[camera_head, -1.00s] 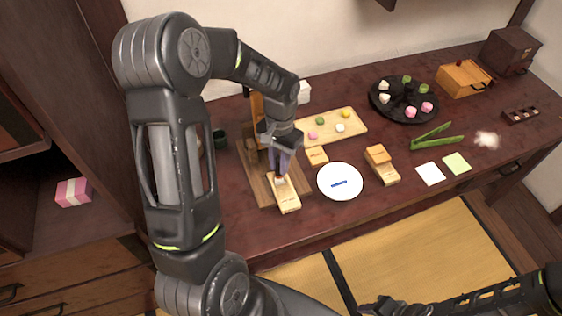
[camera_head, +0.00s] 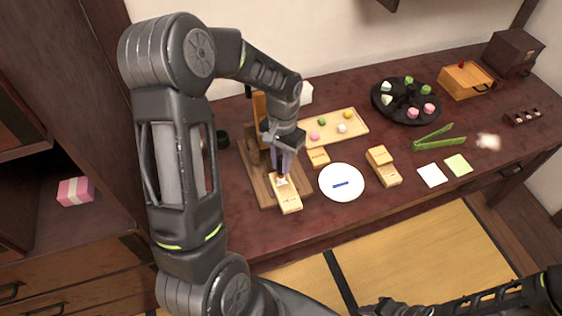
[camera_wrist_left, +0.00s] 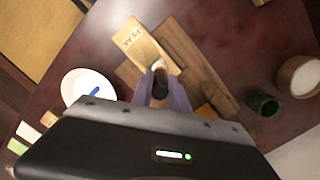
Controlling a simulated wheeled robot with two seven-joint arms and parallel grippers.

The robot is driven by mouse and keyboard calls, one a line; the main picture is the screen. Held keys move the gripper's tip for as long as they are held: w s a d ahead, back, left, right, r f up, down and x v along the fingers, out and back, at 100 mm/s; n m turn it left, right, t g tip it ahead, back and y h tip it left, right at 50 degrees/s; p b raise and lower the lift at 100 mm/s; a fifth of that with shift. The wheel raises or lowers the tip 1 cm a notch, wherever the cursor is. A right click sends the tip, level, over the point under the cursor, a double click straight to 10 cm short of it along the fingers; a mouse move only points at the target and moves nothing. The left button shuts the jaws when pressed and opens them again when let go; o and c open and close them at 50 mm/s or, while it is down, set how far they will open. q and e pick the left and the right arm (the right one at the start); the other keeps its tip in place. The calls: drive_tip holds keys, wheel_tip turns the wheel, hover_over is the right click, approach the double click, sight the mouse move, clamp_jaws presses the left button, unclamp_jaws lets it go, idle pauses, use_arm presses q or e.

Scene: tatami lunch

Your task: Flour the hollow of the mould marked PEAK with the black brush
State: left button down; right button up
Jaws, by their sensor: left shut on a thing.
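The mould marked PEAK (camera_wrist_left: 140,44) is a pale wooden block on a brown wooden board (camera_wrist_left: 192,52). It also shows in the head view (camera_head: 289,202), below my left gripper (camera_head: 282,178). In the left wrist view, my left gripper (camera_wrist_left: 162,95) is shut on the black brush (camera_wrist_left: 161,84), with the pale bristles pointing to the mould's near end. The bristle tip is at or just over the hollow; I cannot tell whether it touches. The fingers and brush hide part of the hollow. My right gripper (camera_head: 382,307) is partly cut off at the bottom edge, its jaws unclear.
A white plate (camera_head: 325,191) with a blue mark lies right of the mould. Another wooden mould (camera_head: 387,178) stands beyond it. A tray of sweets (camera_head: 361,128), a dark round stand (camera_head: 384,110) and green tongs (camera_head: 455,143) are farther off. A dark green cup (camera_wrist_left: 263,104) is nearby.

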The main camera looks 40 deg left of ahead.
use_arm(q)
drive_tip(key=shift+s+d, duration=0.25)
drive_tip(key=shift+d, duration=0.05)
drive_tip(key=shift+w, duration=0.3)
idle(0.5)
drive_tip(key=shift+s+a, duration=0.3)
drive_tip(key=shift+s, duration=0.05)
idle(0.4)
drive_tip(key=shift+w, duration=0.3)
idle(0.5)
drive_tip(key=shift+s+d, duration=0.25)
drive_tip(key=shift+d, duration=0.05)
idle(0.3)
drive_tip(key=shift+w+a, duration=0.15)
idle(0.4)
